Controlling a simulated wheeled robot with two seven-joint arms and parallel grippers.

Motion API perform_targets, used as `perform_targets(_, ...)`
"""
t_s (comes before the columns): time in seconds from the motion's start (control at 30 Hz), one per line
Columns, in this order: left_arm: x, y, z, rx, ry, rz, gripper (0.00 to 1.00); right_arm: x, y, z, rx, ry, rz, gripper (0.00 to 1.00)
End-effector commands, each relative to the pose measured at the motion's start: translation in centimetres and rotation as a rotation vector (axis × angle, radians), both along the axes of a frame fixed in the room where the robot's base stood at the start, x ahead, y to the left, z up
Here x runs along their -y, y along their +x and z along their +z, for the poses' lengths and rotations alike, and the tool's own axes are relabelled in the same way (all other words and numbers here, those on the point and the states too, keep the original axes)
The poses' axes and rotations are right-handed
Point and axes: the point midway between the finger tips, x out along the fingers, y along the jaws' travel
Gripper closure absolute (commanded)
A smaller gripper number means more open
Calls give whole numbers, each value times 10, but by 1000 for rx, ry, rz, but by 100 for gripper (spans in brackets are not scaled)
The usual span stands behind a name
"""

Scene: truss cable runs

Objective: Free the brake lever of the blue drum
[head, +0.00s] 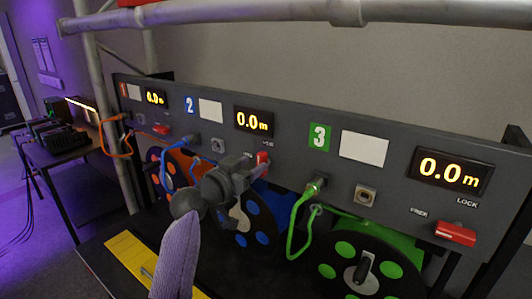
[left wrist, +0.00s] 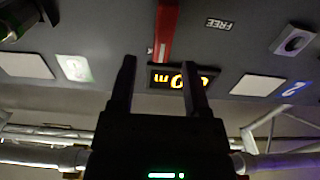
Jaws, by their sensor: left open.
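The blue drum (head: 258,222) hangs below the station marked 2, partly hidden by my left arm. Its red brake lever (head: 262,158) is on the grey panel, below the 0.0 m display (head: 253,121). In the upside-down left wrist view the lever (left wrist: 165,30) stands away from the FREE label (left wrist: 218,23), on the other side. My left gripper (head: 259,171) is open, just in front of the lever. In the left wrist view its two fingers (left wrist: 158,62) point toward the lever, which shows between and beyond the tips. I cannot tell whether they touch. My right gripper is not seen.
The green drum (head: 362,270) with its red lever (head: 456,234) is at right; a green cable (head: 296,225) loops beside it. The orange drum (head: 180,165) and blue cable (head: 166,165) are left. Metal truss tubes (head: 215,16) run above the panel.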

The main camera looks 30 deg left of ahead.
Motion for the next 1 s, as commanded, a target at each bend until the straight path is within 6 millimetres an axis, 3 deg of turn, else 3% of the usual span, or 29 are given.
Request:
perform_targets(0.2,2,34,0,0,-3,1,38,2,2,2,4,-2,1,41)
perform_targets(0.57,4,43,-1,-2,0,0,38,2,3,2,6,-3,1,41)
perform_targets(0.6,4,43,-1,-2,0,0,40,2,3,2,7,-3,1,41)
perform_targets(0.87,3,42,-1,-3,0,1,95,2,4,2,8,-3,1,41)
perform_targets(0.9,3,42,-1,-3,0,1,100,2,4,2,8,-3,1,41)
perform_targets(1.0,3,42,-1,-3,0,1,100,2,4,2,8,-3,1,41)
